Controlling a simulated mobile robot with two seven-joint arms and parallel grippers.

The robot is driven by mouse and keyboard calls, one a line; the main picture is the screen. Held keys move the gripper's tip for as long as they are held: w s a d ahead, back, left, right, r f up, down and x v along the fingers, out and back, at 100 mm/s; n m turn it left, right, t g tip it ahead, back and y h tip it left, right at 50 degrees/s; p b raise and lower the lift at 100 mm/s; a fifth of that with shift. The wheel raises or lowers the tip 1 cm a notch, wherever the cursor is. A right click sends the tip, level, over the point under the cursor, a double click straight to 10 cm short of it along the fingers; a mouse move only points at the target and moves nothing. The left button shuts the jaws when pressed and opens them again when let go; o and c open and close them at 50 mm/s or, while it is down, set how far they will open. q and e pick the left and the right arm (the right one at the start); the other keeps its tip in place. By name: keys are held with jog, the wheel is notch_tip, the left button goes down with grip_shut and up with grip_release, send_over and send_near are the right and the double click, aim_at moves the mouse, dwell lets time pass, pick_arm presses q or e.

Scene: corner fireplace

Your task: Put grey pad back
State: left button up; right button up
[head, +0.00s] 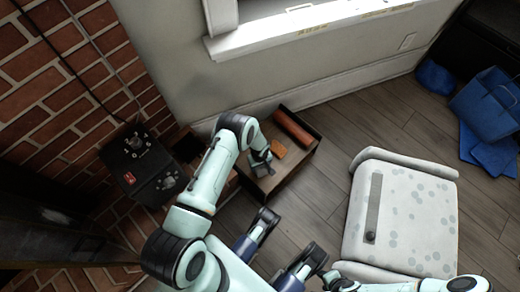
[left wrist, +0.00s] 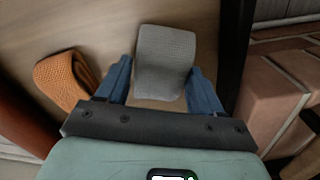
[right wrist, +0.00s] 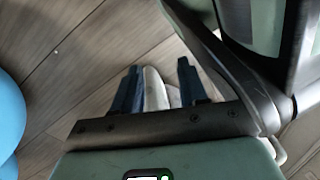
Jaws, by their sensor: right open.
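The grey pad (left wrist: 165,62) lies on the wooden floor of a shallow tray (left wrist: 100,30) in the left wrist view. My left gripper (left wrist: 160,82) is open, with one blue finger on each side of the pad's near part. Whether the fingers touch it I cannot tell. In the head view my left gripper (head: 259,158) reaches down into the tray (head: 268,188), largely hiding the pad. An orange textured pad (left wrist: 68,80) lies to the left of the fingers. My right gripper (right wrist: 158,72) is open, with a pale shape of uncertain identity showing between its fingers.
A red-brown roll (head: 294,127) lies along the tray's far side. A black box with knobs (head: 140,160) stands by the brick wall (head: 60,80). A pale spotted armchair (head: 400,220) stands right. Blue bags (head: 488,107) lie far right. Wooden floor (head: 350,130) is clear between.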

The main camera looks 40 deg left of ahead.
pick_arm(q)
jog(key=o, duration=0.3)
jog(key=shift+o, duration=0.2)
notch_tip(320, 180, up, 12)
jog(key=p, duration=0.4)
jog(key=s+d+r+m+t+h, duration=0.2)
jog(key=s+d+m, duration=0.5)
jog(key=s+d, duration=0.4)
jog(key=s+r+t, duration=0.1)
jog(key=s+r, duration=0.1)
jog(key=s, duration=0.1)
jog(key=shift+d+r+m, duration=0.15)
jog(key=shift+d+m, duration=0.05)
jog(key=shift+m, duration=0.1)
pick_arm(e)
jog(key=w+a+r+t, duration=0.1)
jog(key=w+r+t, duration=0.2)
jog(key=w+r, duration=0.3)
jog(key=shift+w+r, duration=0.2)
jog(key=shift+w, duration=0.7)
